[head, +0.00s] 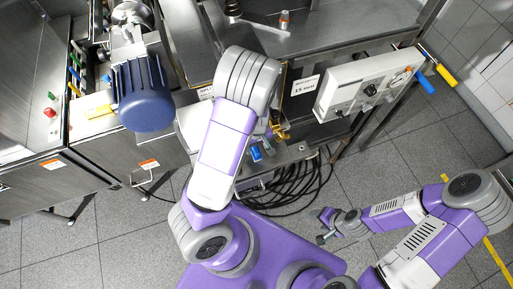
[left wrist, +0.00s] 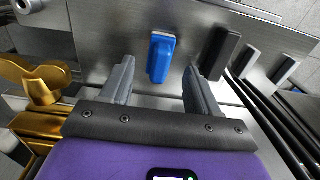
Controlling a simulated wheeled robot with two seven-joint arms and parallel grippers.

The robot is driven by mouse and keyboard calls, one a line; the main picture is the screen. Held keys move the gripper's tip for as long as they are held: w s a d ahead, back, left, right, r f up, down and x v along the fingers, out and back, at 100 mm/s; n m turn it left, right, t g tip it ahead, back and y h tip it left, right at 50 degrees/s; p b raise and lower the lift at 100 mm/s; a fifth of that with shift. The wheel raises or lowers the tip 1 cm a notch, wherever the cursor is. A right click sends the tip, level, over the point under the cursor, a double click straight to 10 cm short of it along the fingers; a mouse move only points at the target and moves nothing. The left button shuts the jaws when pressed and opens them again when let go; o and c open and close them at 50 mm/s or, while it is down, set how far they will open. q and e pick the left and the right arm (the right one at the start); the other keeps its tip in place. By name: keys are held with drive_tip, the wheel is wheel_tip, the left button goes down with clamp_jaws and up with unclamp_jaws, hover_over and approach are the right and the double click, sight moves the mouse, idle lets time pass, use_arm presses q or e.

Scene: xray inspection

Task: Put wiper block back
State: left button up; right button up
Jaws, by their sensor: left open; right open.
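A small blue block with a pale top edge (left wrist: 161,58), which looks like the wiper block, stands upright against a grey metal surface in the left wrist view. My left gripper (left wrist: 160,72) is open, with one finger on each side of the block in the picture and visible gaps to it. I cannot tell how far the fingertips are from it in depth. In the head view, blue pieces (head: 256,153) show beside my left arm, which hides most of that gripper. My right gripper (head: 322,227) is open and empty over the floor, away from the bench.
A black block (left wrist: 220,52) and grey upright plates (left wrist: 252,62) stand right of the blue block. A gold wing-shaped fitting (left wrist: 38,78) is close on the left. Black cables (head: 300,190) lie coiled below the bench. A white control box (head: 362,82) is at right.

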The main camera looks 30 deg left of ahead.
sight(256, 150)
use_arm(q)
wheel_tip(256, 150, up, 8)
drive_tip(key=p, duration=0.2)
drive_tip(key=shift+r, duration=0.2)
idle(0.4)
